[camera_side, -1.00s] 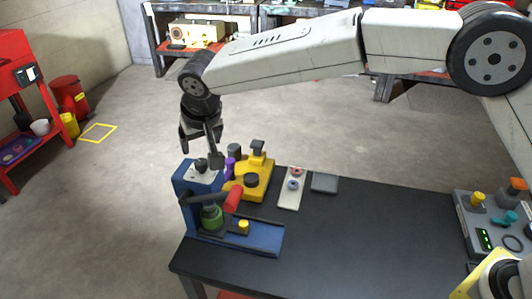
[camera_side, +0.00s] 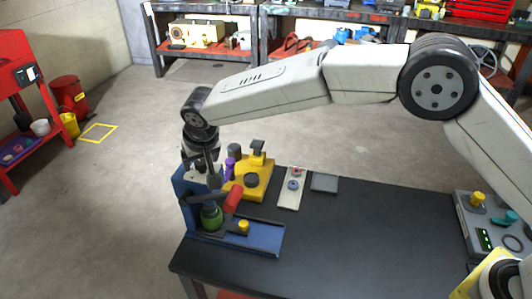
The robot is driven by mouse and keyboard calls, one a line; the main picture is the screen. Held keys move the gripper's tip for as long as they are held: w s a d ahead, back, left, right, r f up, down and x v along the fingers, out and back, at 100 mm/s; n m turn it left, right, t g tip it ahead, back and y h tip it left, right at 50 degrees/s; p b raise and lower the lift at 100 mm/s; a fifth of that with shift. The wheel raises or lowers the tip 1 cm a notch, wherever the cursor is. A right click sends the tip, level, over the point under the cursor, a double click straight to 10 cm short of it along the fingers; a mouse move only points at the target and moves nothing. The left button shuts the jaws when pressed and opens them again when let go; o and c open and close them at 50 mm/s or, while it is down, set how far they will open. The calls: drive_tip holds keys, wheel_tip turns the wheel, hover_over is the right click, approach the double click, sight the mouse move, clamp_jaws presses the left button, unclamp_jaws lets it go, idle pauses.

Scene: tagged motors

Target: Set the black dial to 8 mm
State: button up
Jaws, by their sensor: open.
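A blue machine (camera_side: 263,238) stands at the left end of the dark table, with a green part (camera_side: 212,217), a red-ended lever (camera_side: 233,199) and a small yellow knob (camera_side: 244,227). My gripper (camera_side: 200,170) points down over the top of this machine, its fingers apart at the pale plate there. The black dial on that plate is now mostly hidden by my gripper; I cannot tell whether the fingers touch it. The scale is too small to read. Another black round knob (camera_side: 251,180) sits on the yellow device (camera_side: 262,176) beside it.
A purple part (camera_side: 229,165) stands close to my gripper's right. A pale plate with knobs (camera_side: 290,194) and a grey block (camera_side: 324,183) lie further right. The table's middle (camera_side: 340,235) is clear. A grey control box (camera_side: 480,235) stands at the right.

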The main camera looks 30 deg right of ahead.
clamp_jaws()
drive_tip(key=shift+n, duration=0.6)
drive_tip(key=shift+d+f+n+g+y, duration=0.15)
drive_tip(key=shift+n+y, duration=0.4)
drive_tip(key=shift+n, duration=0.6)
drive_tip(key=shift+d+r+n+g+y, duration=0.1)
drive_tip(key=shift+n+g+y, duration=0.15)
drive_tip(key=shift+n+y, duration=0.6)
drive_tip(key=shift+n+h, duration=0.3)
drive_tip(key=shift+n, duration=0.1)
unclamp_jaws()
drive_tip(key=shift+a, duration=0.1)
